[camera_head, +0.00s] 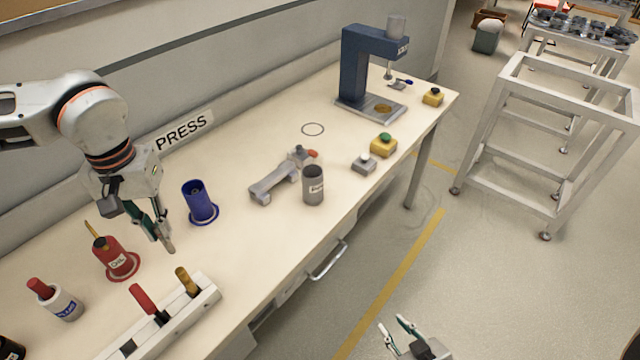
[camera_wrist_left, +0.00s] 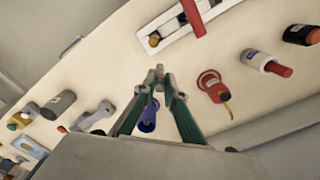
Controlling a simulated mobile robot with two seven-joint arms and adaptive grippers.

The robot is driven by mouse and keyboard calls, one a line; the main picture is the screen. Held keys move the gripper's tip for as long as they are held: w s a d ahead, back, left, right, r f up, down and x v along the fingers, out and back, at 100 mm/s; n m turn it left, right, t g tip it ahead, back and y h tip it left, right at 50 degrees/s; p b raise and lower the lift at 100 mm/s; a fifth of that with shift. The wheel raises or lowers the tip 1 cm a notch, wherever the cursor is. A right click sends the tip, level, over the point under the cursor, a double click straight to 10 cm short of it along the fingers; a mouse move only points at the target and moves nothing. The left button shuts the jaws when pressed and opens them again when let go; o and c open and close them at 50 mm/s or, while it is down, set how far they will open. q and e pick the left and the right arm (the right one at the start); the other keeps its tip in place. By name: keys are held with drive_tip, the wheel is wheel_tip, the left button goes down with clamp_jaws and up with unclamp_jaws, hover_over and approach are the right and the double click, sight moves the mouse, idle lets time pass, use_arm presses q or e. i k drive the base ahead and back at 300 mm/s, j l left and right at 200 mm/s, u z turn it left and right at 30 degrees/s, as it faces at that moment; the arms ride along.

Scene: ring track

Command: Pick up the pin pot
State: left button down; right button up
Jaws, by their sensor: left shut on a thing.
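A grey cylindrical pot (camera_head: 313,188) with a small white label, likely the pin pot, stands upright on the bench; it also shows in the left wrist view (camera_wrist_left: 58,105). The label is too small to read surely. My left gripper (camera_head: 169,246) is well to the left of it, above the bench beside the blue pot (camera_head: 199,203). In the left wrist view its fingertips (camera_wrist_left: 158,74) come together on a small grey thing that I cannot make out clearly. My right gripper (camera_head: 391,323) is open and empty, low over the floor beyond the bench's front edge.
A grey fixture (camera_head: 275,184) lies close left of the grey pot. A red oil can (camera_head: 116,260), a white bottle (camera_head: 66,303) and a tool rack (camera_head: 200,299) stand at left. Button boxes (camera_head: 383,146) and a blue press (camera_head: 357,75) are at the far right.

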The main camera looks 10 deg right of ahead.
sight(312, 175)
drive_tip(key=l+z, duration=0.1)
drive_tip(key=z, duration=0.75)
drive_tip(key=l+z, duration=0.1)
drive_tip(key=z, duration=0.35)
drive_tip(key=i+l+z, duration=0.15)
drive_tip(key=z, duration=0.2)
drive_tip(key=i+z, duration=0.35)
drive_tip(key=i+u, duration=0.5)
drive_tip(key=u, duration=0.2)
drive_tip(key=i+u, duration=0.3)
drive_tip(key=u, duration=0.45)
drive_tip(key=i+l+u, duration=0.1)
drive_tip(key=u, duration=0.3)
drive_tip(key=i+u, duration=0.1)
drive_tip(key=u, duration=0.35)
